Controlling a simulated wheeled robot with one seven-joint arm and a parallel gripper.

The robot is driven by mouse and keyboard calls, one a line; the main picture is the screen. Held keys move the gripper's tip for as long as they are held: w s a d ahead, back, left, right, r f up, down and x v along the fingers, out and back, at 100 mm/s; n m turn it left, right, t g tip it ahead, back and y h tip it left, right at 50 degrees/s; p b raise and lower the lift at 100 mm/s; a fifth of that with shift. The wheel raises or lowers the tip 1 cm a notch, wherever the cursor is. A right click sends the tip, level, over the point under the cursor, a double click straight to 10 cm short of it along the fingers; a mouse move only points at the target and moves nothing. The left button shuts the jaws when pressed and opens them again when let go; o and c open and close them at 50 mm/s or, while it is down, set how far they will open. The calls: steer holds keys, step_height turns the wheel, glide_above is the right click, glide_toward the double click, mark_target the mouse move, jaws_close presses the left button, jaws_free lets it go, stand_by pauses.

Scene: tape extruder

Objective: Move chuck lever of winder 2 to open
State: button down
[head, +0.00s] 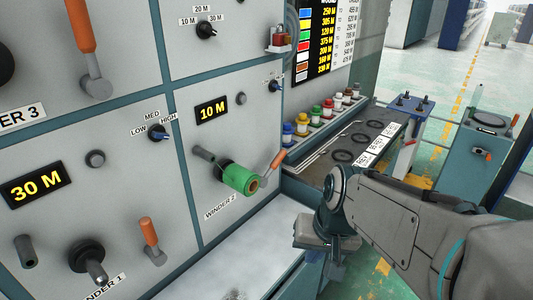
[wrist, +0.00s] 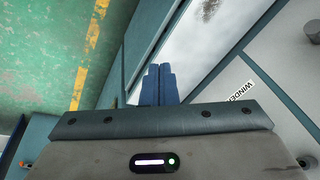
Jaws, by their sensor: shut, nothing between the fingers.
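Winder 2 (head: 226,135) is a grey panel with a "10 M" display. A green spool (head: 238,178) sits on its spindle. The chuck lever of winder 2 (head: 276,162) has an orange handle tilted up to the right, just right of the spool. My gripper (wrist: 158,85) shows two blue fingers pressed together, with nothing between them. In the head view my gripper's body is right of and below the lever, apart from it. The lever cannot be made out in the wrist view.
Winder 1 (head: 125,215) is at lower left with its own orange lever (head: 151,235). A white ledge (head: 235,262) runs below the panels. A bench (head: 355,143) with coloured spools stands behind. Green floor is open to the right.

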steer(key=w+a+f+m+y+b, duration=0.15)
steer(key=w+a+m+y, duration=0.25)
steer(key=w, duration=0.5)
steer(key=m+t+y+b, duration=0.2)
steer(key=m+t+y, duration=0.3)
steer(key=m, duration=0.6)
glide_toward(272, 168)
steer(key=s+a+f, duration=0.2)
steer(key=s, duration=0.4)
steer(key=w+d+f+m+t+h, duration=0.2)
steer(key=w+d+f+m+t, duration=0.1)
steer(key=w+d+m+t, duration=0.3)
steer(key=w+a+f+g+p, duration=0.1)
steer(key=w+a+f+p, duration=0.15)
steer(key=w+a, duration=0.45)
steer(key=r, duration=0.3)
steer(key=shift+w+d, duration=0.15)
steer(key=shift+d, duration=0.25)
steer(key=shift+d+n+b, duration=0.1)
steer(key=shift+n+b, duration=0.2)
steer(key=shift+b, duration=0.5)
